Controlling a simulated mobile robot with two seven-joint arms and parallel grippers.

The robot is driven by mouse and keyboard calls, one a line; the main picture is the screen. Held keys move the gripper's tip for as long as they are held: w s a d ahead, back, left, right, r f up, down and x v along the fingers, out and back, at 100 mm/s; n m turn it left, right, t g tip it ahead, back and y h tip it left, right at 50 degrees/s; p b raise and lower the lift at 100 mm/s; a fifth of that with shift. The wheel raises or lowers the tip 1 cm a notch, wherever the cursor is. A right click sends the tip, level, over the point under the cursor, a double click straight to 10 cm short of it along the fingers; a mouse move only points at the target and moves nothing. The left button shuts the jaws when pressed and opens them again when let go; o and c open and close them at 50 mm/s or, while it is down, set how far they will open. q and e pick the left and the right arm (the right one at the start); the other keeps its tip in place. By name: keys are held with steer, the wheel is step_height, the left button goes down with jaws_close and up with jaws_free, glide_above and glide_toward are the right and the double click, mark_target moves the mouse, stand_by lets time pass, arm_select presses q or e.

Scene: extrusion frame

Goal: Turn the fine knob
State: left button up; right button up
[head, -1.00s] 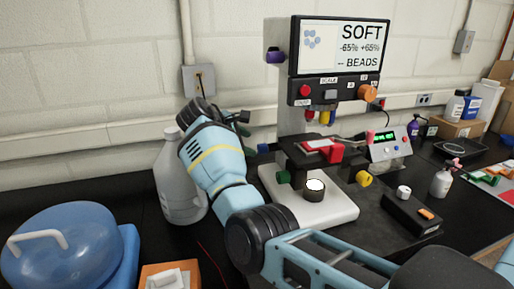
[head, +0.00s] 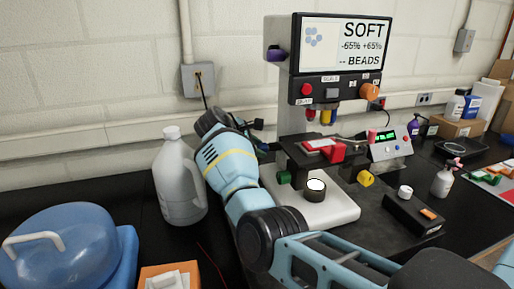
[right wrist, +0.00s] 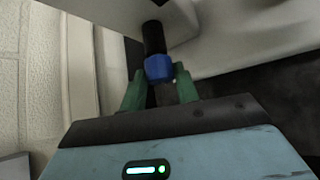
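The microscope-like machine has a white base (head: 340,208), a dark stage and a screen (head: 341,45) reading SOFT, -65% +65% and -- BEADS. A blue knob (right wrist: 158,68) on a dark shaft shows in the right wrist view. I cannot read a label marking the fine knob. My right gripper (right wrist: 160,84) has its green fingers apart, one on each side of the blue knob, with a small gap showing. In the head view my right gripper (head: 258,134) is at the machine's left side, partly hiding that knob. My left gripper is not in view.
A green knob (head: 283,177) and a yellow knob (head: 365,178) sit lower on the machine. A grey jug (head: 180,180) stands close left of my right arm. A box with a green display (head: 386,144) stands right. A blue-lidded container (head: 58,245) is front left.

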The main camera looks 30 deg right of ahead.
steer(key=shift+c, duration=1.1)
steer(key=shift+s+a+f+m+t+h, duration=0.1)
steer(key=shift+f+m+t+h, duration=0.1)
steer(key=shift+m+t+h, duration=0.5)
steer(key=shift+s+f+m+t+h, duration=0.15)
steer(key=shift+m+t+h, duration=0.45)
steer(key=shift+t, duration=0.65)
steer(key=shift+s+a+f+m+t+h, duration=0.15)
steer(key=shift+m+t+h, duration=0.25)
steer(key=shift+m+t, duration=0.55)
steer(key=shift+d, duration=0.1)
steer(key=o, duration=1)
steer(key=shift+c, duration=0.2)
